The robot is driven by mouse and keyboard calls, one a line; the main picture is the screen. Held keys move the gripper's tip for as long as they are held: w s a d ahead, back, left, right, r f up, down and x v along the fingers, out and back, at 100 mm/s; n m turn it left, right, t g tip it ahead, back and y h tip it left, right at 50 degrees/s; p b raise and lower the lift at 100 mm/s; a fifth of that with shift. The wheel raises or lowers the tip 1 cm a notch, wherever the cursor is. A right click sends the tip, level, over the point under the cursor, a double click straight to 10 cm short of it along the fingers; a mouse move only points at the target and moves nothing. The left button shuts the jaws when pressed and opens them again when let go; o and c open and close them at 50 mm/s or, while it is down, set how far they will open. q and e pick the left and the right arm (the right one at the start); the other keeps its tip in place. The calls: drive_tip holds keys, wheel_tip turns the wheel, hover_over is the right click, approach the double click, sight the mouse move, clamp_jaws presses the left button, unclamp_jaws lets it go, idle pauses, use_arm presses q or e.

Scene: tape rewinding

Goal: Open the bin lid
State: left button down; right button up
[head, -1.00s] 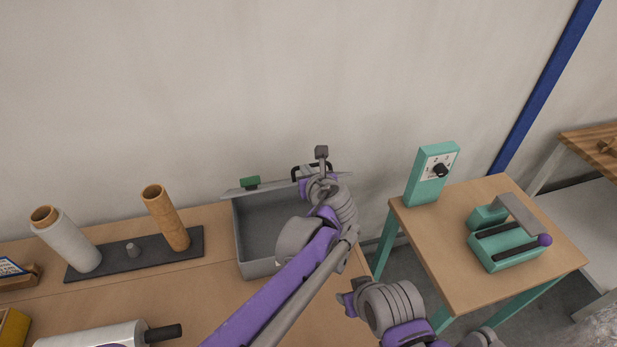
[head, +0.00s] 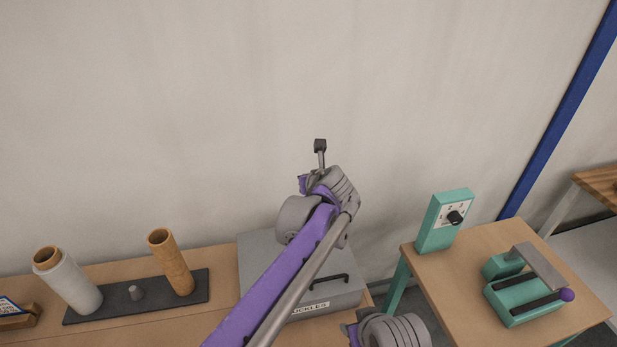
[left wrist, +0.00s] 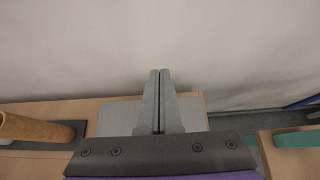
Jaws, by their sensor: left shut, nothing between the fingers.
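The grey bin (head: 291,318) stands at the right end of the wooden bench. Its grey lid (head: 262,250) lies down over it, with a black handle (head: 325,283) near the front edge and a partly hidden label on the front. My left arm crosses in front of the bin and hides part of the lid. In the left wrist view my left gripper (left wrist: 160,74) is shut and empty, its tips against the wall background and apart from the lid (left wrist: 118,118). My right gripper is not in view.
A dark base (head: 120,304) to the left carries a white roll (head: 70,281) and a brown core (head: 171,262). A green-legged table (head: 478,258) on the right holds a dial box (head: 443,221) and a green device (head: 525,290). The wall is close behind.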

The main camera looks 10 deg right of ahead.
use_arm(q)
drive_tip(key=shift+w, duration=0.1)
idle(0.4)
drive_tip(key=shift+w, duration=0.1)
